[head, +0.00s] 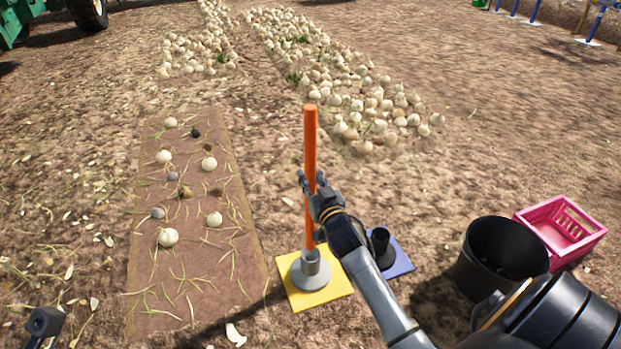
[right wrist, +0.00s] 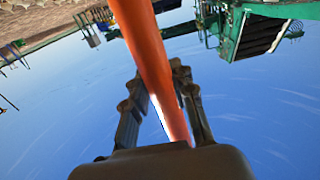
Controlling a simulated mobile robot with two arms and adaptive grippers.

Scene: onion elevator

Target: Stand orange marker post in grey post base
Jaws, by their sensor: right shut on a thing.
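The orange marker post (head: 310,150) stands upright in the head view. My right gripper (head: 316,190) is shut on its middle. The right wrist view also shows the post (right wrist: 150,55) between the fingers (right wrist: 165,95). The grey post base (head: 311,272) sits on a yellow mat (head: 330,291). The post's lower end meets the socket's rim in the picture; I cannot tell if it is inside or just behind or above it. A dark tip of my left arm (head: 45,322) shows at the lower left; its jaws cannot be made out.
A dark post base (head: 381,245) on a blue mat (head: 402,262) stands right of the yellow one, partly behind my right arm. A black bucket (head: 470,270) and pink crate (head: 590,240) are at right. A brown strip (head: 200,270) with scattered onions and clods lies left.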

